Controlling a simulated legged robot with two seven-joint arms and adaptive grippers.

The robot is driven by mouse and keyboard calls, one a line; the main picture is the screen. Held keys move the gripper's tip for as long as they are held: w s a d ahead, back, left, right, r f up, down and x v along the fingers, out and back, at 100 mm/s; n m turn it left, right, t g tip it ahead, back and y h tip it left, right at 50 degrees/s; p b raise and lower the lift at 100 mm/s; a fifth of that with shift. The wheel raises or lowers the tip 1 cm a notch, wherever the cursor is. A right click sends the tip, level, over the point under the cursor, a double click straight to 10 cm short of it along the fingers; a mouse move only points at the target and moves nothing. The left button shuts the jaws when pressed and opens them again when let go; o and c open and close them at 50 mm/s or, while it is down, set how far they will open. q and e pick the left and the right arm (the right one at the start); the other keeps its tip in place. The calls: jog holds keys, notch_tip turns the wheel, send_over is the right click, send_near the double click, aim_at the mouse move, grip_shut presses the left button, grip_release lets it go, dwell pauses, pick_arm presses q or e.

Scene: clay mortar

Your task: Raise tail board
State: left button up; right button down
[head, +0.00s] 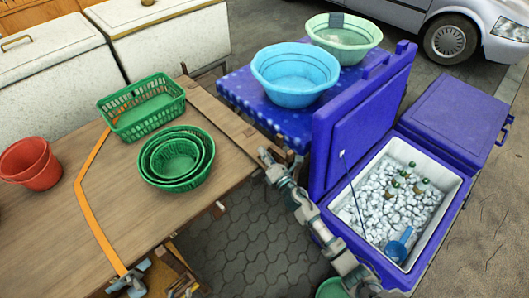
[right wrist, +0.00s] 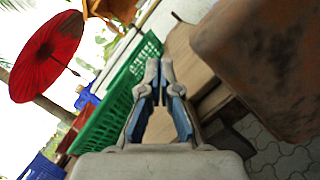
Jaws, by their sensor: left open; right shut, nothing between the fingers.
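A wooden bed (head: 60,235) with a plank surface fills the left of the head view. A narrow brown board (head: 215,112) runs along its far right edge; I take it as the tail board, but cannot tell its tilt. My right gripper (head: 266,156) is shut and empty at the near end of this board; I cannot tell whether they touch. In the right wrist view the shut fingers (right wrist: 159,75) point toward planks, with a large brown wooden piece (right wrist: 265,60) close at the right. My left gripper (head: 130,280) is open at the bed's front edge, low in the head view.
Green baskets (head: 178,160) and red buckets (head: 32,165) stand on the bed. An open blue cooler (head: 440,215) with ice lies right of my right arm. A blue table (head: 240,95) with basins is behind. Paving (head: 245,235) shows between.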

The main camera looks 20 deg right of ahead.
jog(key=shift+a, duration=0.25)
jog(key=shift+s+d, duration=0.15)
jog(key=shift+s, duration=0.05)
jog(key=v, duration=1.1)
jog(key=s+d+f+n+y+b, duration=0.2)
jog(key=s+f+n+y+b, duration=0.15)
jog(key=f+n, duration=0.7)
jog(key=shift+n, duration=0.65)
jog(key=x, duration=0.3)
jog(key=r+x, duration=0.1)
jog(key=x, duration=0.2)
jog(key=p+x, duration=0.1)
jog(key=x, duration=0.1)
jog(key=shift+w+a+r, duration=0.15)
jog(key=shift+a+r, duration=0.1)
jog(key=shift+r, duration=0.15)
pick_arm(q)
jog(key=w+d+r+t+h, duration=0.1)
jog(key=w+r+t, duration=0.3)
jog(key=r, duration=0.1)
jog(key=shift+d+r+t, duration=0.25)
jog(key=shift+d+t, duration=0.15)
pick_arm(e)
jog(key=shift+r, duration=0.1)
